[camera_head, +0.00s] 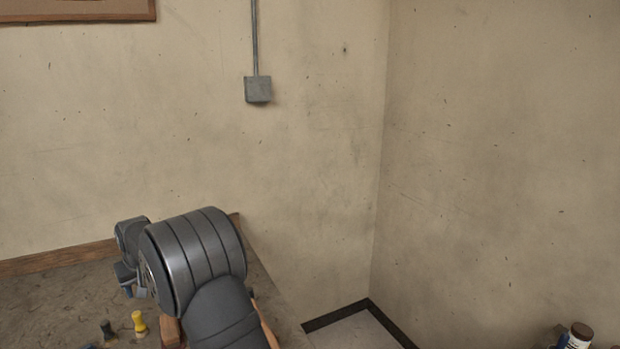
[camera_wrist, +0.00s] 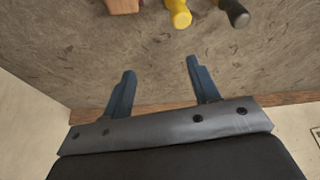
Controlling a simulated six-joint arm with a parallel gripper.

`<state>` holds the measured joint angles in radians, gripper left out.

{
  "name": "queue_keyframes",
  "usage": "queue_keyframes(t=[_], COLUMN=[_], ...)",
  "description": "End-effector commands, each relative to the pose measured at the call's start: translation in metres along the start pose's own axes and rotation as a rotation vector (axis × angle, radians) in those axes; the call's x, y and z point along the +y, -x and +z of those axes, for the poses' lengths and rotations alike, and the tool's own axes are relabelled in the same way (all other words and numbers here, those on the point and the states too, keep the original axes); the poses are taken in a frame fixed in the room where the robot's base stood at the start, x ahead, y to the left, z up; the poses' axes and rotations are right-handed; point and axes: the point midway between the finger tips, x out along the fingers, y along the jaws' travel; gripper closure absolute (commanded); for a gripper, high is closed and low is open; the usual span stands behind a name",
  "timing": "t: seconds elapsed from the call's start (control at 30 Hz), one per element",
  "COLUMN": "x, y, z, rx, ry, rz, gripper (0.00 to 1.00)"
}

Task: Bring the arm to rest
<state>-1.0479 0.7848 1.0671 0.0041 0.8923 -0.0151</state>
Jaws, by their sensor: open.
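My gripper (camera_wrist: 160,80) shows in the wrist view with its two blue fingers spread wide apart. It is open, with nothing between the fingers. The fingers point over a worn grey-brown bench top (camera_wrist: 75,65) near its wood-edged rim. In the head view my grey arm rises at the lower left over the bench (camera_head: 60,300).
On the bench are a yellow-handled tool (camera_wrist: 179,14), a black-handled tool (camera_wrist: 235,13) and a wooden block-like piece (camera_wrist: 123,5), beyond the fingertips. Walls (camera_head: 300,180) stand close behind and right.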

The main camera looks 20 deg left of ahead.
Motion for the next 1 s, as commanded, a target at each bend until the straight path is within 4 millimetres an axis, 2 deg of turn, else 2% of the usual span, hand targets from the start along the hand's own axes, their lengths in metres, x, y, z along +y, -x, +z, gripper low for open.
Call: queue_keyframes(t=[0.03,0.4,1.0], x=[0.011,0.085,0.192], y=[0.002,0.011,-0.018], z=[0.000,0.008,0.053], rx=[0.000,0.000,-0.002], ry=[-0.010,-0.057,-0.116], rz=[0.003,0.023,0.048], gripper=[0.45,0.45,0.45])
